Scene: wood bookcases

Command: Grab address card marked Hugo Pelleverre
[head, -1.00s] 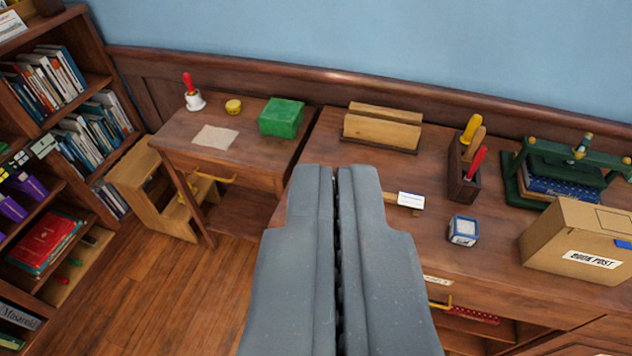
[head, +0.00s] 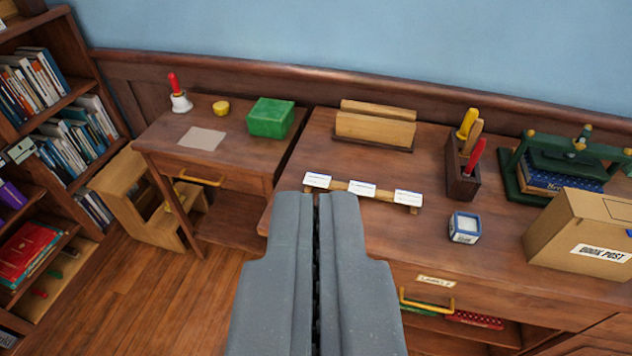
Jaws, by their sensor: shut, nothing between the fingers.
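Three small white cards stand in a row on a low wooden rail on the desk in the head view: a left card (head: 318,180), a middle card (head: 362,189) and a right card (head: 408,197). Their writing is too small to read, so I cannot tell which is marked Hugo Pelleverre. My gripper (head: 316,198) is shut and empty. In the picture its tips lie just below the left card, apart from it as far as I can tell.
Behind the cards is a wooden letter rack (head: 375,128). To the right are a tool block (head: 462,180), a small blue-and-white box (head: 464,228), a green press (head: 512,175) and a "BOOK POST" carton (head: 570,232). A side table (head: 225,160) holds a green box (head: 270,118).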

